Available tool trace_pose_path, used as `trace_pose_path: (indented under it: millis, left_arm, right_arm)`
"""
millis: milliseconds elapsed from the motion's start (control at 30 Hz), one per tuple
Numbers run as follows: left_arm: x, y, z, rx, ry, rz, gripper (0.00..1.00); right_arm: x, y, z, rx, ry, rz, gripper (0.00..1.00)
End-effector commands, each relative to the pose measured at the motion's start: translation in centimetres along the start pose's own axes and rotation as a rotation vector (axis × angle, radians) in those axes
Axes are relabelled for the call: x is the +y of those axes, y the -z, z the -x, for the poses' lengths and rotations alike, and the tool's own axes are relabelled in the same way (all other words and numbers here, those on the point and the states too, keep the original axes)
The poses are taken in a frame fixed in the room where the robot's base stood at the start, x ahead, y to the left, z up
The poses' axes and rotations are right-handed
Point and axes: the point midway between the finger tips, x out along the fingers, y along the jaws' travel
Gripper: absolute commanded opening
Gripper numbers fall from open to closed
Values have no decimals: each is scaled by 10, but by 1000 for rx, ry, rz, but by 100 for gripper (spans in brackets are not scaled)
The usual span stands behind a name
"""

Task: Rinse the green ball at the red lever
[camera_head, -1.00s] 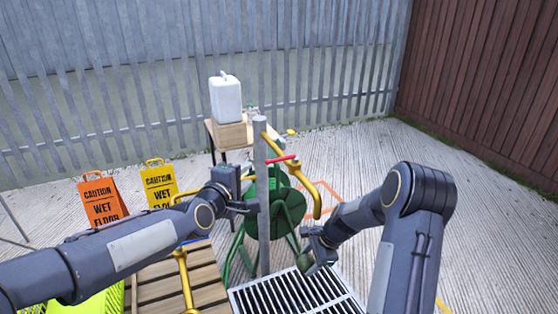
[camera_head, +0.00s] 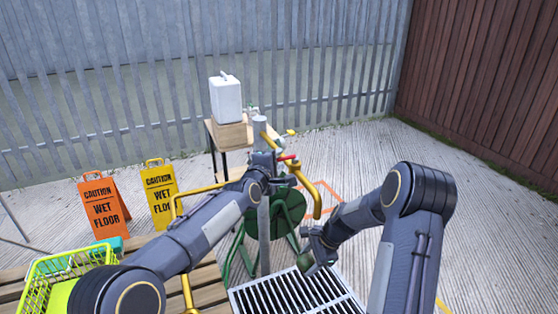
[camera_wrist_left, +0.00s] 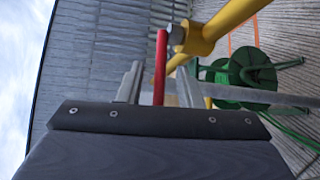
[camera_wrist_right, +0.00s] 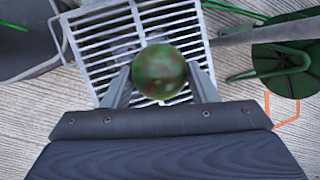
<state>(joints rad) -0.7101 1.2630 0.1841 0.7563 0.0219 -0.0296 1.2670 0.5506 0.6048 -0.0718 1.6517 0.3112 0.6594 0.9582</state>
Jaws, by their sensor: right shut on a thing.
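The green ball (camera_wrist_right: 160,72) has brownish patches and sits between the fingertips of my right gripper (camera_wrist_right: 160,82), which is shut on it. The red lever (camera_wrist_left: 160,65) sticks out from the yellow pipe (camera_wrist_left: 205,38). My left gripper (camera_wrist_left: 158,85) is open, with the lever between its fingers and gaps on both sides. In the head view the lever (camera_head: 287,157) shows just beside the left gripper's tip.
A grey post (camera_head: 264,225) and a green hose reel (camera_head: 285,205) stand beside the grate. Two wet floor signs (camera_head: 103,207) (camera_head: 160,192) and a yellow-green crate (camera_head: 40,290) are at left. A white canister (camera_head: 225,98) stands behind. Concrete at right is clear.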

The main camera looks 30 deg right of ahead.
Motion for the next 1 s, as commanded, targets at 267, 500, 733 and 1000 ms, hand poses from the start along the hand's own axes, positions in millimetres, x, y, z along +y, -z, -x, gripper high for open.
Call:
trace_pose_path:
  millis: [267, 500, 733, 1000]
  left_arm:
    - [-1, 0, -12, 0, 1, -3, 32]
    - [-1, 0, -12, 0, 2, -3, 32]
    - [0, 0, -12, 0, 1, -2, 5]
    - [-1, 0, -12, 0, 2, -2, 0]
  right_arm:
    - [0, 0, 0, 0, 0, 0, 31]
    - [0, 0, 0, 0, 0, 0, 31]
    - [0, 0, 0, 0, 0, 0, 31]
    - [0, 0, 0, 0, 0, 0, 31]
